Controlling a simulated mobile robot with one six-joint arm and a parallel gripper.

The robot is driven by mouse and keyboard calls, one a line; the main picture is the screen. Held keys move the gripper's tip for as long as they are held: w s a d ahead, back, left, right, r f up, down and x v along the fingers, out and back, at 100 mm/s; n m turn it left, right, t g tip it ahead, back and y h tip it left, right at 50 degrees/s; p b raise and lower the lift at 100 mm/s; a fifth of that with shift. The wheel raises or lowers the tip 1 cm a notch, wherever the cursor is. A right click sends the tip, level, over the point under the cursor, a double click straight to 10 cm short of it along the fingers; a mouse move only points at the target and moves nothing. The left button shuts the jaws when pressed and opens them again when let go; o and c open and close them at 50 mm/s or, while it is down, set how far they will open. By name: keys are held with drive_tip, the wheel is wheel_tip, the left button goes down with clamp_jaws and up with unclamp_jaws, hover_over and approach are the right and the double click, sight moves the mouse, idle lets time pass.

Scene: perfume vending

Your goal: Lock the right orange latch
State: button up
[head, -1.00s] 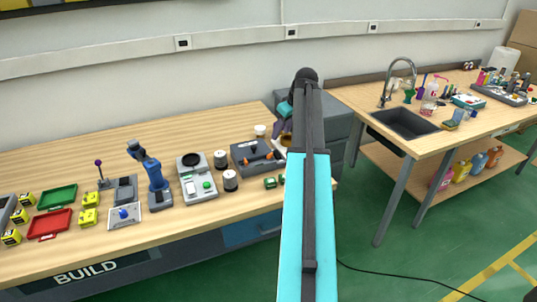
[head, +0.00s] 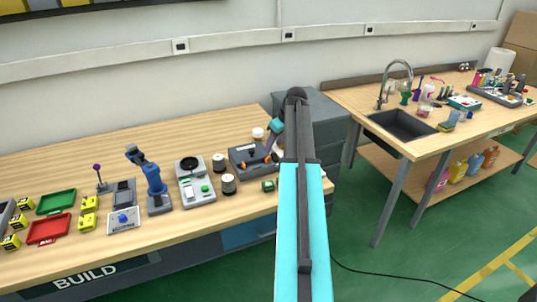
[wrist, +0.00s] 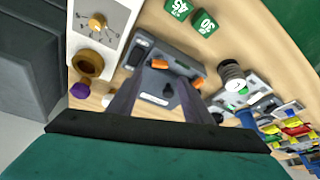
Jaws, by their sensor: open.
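The dark grey device (head: 240,155) with orange latches sits on the workbench and also shows in the wrist view (wrist: 150,85). The right orange latch (wrist: 160,63) shows near my fingertips in the wrist view. In the head view, my gripper partly covers that side. The left orange latch (head: 243,167) is clear of my gripper and appears to the right in the wrist view (wrist: 198,82). My gripper (head: 269,149) is open and empty over the device. In the wrist view, its two fingers (wrist: 158,82) are apart, below the right latch; contact cannot be told.
Green numbered blocks (wrist: 192,16) lie at the device's front. A white panel with a knob (wrist: 112,22) and a gold ring (wrist: 88,63) are close beside it.

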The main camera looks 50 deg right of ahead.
drive_tip(key=p, duration=0.2)
hover_over(269, 164)
drive_tip(key=shift+f, duration=3.7)
drive_tip(key=c, duration=1.1)
